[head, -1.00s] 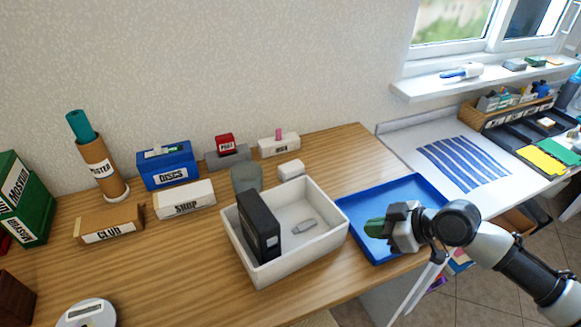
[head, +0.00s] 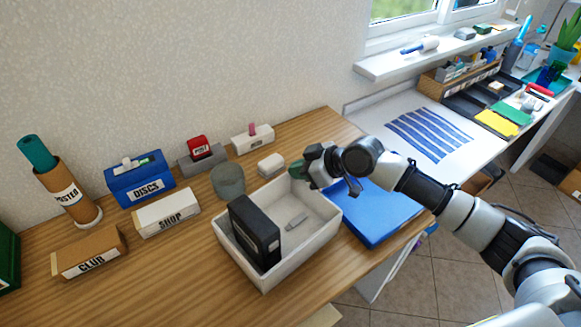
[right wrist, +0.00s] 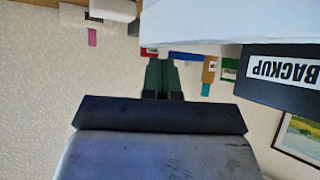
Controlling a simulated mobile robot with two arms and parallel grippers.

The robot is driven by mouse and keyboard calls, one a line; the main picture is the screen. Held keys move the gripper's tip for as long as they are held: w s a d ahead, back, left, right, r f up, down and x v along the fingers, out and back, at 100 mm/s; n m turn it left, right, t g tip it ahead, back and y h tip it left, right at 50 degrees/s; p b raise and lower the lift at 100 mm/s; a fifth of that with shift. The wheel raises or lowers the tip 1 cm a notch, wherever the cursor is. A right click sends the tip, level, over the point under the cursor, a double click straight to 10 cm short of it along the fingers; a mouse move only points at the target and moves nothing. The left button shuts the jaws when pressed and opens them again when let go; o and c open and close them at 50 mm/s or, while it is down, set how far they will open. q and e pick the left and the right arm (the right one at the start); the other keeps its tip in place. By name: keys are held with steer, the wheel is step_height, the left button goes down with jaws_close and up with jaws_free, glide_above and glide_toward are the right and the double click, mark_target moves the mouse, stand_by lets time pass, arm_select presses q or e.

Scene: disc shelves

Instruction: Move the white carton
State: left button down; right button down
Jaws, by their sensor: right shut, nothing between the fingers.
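A small white block-like carton (head: 270,164) lies on the wooden table behind a larger white open box (head: 232,252). I cannot tell for sure which of the two is the task's carton. The open box holds an upright black case (head: 255,232) and a small grey piece (head: 297,221). The case's BACKUP label shows upside down in the right wrist view (right wrist: 290,72). My right gripper (head: 297,170) is shut and empty, by the open box's back right corner, just right of the small white carton. Its green fingers (right wrist: 160,76) are together in the right wrist view. My left gripper is out of view.
A blue tray (head: 378,222) lies right of the open box, partly behind my right arm. A grey-green round container (head: 228,182) stands left of the small carton. Boxes labelled SHOP (head: 168,220), DISCS (head: 140,182) and CLUB (head: 90,254) stand farther left. The table's front left is clear.

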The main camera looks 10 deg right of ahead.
steer(key=shift+x, duration=1.2)
steer(key=shift+s+d+f, duration=0.1)
steer(key=shift+s+f, duration=0.05)
steer(key=shift+f, duration=0.1)
steer(key=s+d, duration=0.1)
steer(key=d, duration=0.1)
steer(key=shift+s+d+f, duration=0.1)
steer(key=shift+s+d, duration=0.2)
steer(key=shift+s, duration=0.1)
steer(key=shift+s+d, duration=0.3)
